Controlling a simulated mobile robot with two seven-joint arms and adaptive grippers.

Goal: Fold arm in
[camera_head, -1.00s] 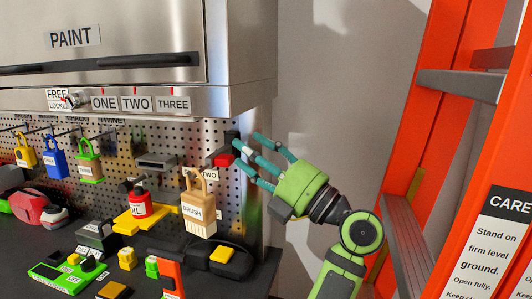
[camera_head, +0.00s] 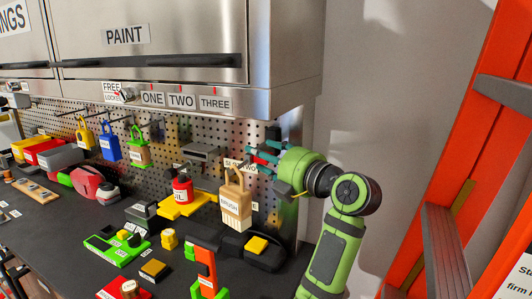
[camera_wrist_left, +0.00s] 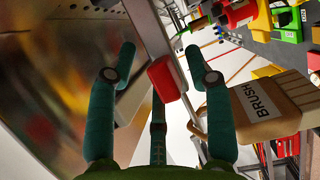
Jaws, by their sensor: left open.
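My left arm (camera_head: 335,245) rises at the right of the head view and bends at the elbow-like joint towards the pegboard. Its green left gripper (camera_head: 262,154) has teal fingers pointing left at the pegboard, just above and right of the tan brush (camera_head: 236,210). In the left wrist view the fingers (camera_wrist_left: 160,55) are spread apart. A red block (camera_wrist_left: 166,79) shows between them, with a gap to each finger, so it is not gripped. The brush also shows at the right of the wrist view (camera_wrist_left: 262,108). My right gripper is in neither view.
The steel cabinet (camera_head: 190,42) overhangs the pegboard (camera_head: 212,128) close above the gripper. An orange ladder (camera_head: 450,140) stands at the right. Grey wall (camera_head: 385,110) lies between arm and ladder. The dark bench (camera_head: 60,230) carries several tools and padlocks hang on pegs.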

